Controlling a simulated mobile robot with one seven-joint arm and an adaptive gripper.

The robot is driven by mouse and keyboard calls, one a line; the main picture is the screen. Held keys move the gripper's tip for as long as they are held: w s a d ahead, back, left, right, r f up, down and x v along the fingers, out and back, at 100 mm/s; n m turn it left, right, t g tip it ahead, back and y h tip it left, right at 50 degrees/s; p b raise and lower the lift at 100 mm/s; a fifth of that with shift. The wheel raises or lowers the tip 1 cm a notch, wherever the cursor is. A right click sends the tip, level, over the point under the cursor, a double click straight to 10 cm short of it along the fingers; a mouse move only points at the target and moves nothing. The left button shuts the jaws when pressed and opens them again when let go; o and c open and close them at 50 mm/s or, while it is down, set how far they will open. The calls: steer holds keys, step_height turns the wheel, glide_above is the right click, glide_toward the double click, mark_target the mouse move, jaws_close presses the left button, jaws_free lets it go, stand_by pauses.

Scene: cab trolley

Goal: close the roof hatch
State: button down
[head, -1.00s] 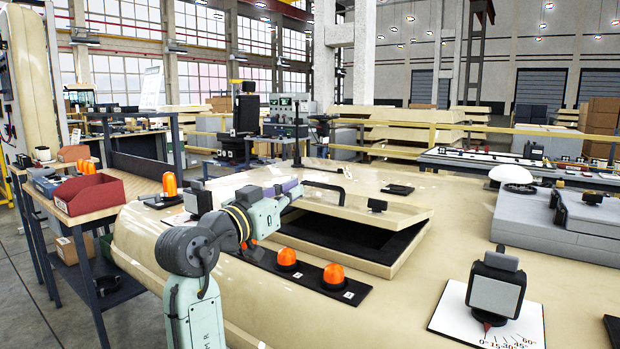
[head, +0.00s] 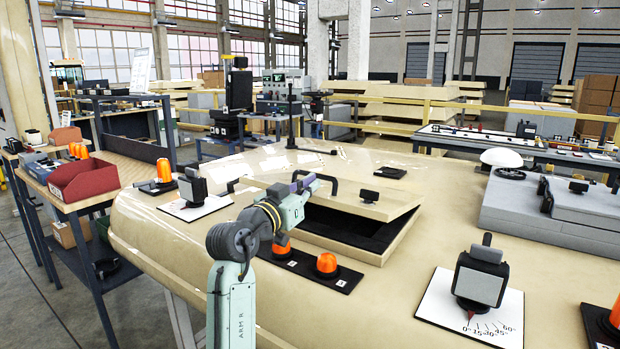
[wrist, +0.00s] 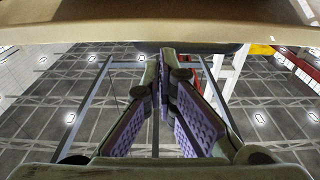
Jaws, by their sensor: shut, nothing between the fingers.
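The roof hatch lid (head: 390,209) is a cream panel standing partly open, tilted over a dark opening (head: 345,228) in the cream roof. A small black fitting (head: 368,196) sits on the lid, and a black handle bar (head: 325,180) stands behind my gripper. My gripper (head: 308,182) is shut and empty near the lid's left part; I cannot tell whether it touches the lid. In the wrist view, the purple-padded fingers (wrist: 163,58) meet at their tips just below a cream edge (wrist: 150,32), which may be the lid.
Orange beacons (head: 326,264) stand on a black strip at the front of the hatch. A dial stand (head: 480,275) is at the right front, another stand (head: 192,188) at the left. A grey roof unit (head: 560,215) is at the right. A red bin (head: 84,180) sits on the side bench.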

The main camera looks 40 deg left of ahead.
mark_target(314, 201)
steer(key=f+b, duration=0.2)
steer(key=s+f+b, duration=0.1)
steer(key=f, duration=0.1)
steer(key=shift+f+b, duration=0.25)
steer(key=shift+b, duration=0.1)
